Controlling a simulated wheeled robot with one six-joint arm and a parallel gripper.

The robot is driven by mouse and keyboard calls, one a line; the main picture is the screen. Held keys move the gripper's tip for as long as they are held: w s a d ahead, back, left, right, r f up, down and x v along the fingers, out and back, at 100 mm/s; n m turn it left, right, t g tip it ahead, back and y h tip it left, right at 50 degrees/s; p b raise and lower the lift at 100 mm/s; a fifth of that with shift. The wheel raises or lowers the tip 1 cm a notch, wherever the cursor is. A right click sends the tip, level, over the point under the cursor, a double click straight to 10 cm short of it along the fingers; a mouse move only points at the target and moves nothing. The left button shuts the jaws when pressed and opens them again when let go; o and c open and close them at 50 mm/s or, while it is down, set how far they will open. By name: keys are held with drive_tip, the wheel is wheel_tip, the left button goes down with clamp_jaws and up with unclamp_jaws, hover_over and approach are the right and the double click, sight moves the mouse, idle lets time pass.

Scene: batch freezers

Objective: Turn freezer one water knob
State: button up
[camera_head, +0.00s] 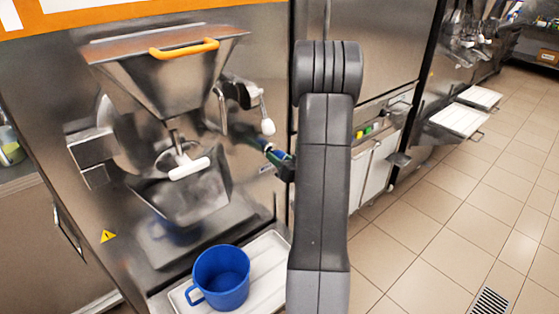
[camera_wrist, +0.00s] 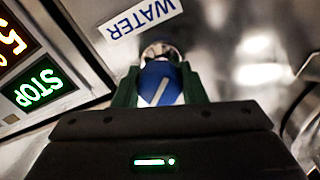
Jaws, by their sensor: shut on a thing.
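The water knob (camera_wrist: 160,84) is blue with a white line and sits on a metal stem, below a "WATER" label (camera_wrist: 140,17) in the wrist view. My gripper (camera_wrist: 160,92) has its green fingers on both sides of the knob and is shut on it. The white line on the knob is tilted. In the head view my gripper (camera_head: 270,152) reaches the right side of the freezer (camera_head: 255,185) front, partly hidden by my grey arm. The knob cannot be made out clearly there.
A lit panel with a green "STOP" display (camera_wrist: 38,88) is left of the knob. In the head view, a blue jug (camera_head: 222,277) stands on a white tray (camera_head: 262,262) below the freezer's outlet. A white-tipped lever (camera_head: 267,126) hangs near my gripper. Tiled floor lies free at right.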

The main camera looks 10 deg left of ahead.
drive_tip(key=m, duration=0.4)
drive_tip(key=shift+m+p, duration=0.7)
drive_tip(key=shift+m, duration=1.4)
drive_tip(key=o, duration=1)
drive_tip(key=shift+d, duration=0.1)
drive_tip(key=v, duration=1.3)
drive_tip(key=shift+s+d+r+b, duration=0.15)
drive_tip(key=shift+s+d+b, duration=0.05)
drive_tip(key=shift+d+b, duration=0.15)
drive_tip(key=shift+a, duration=0.1)
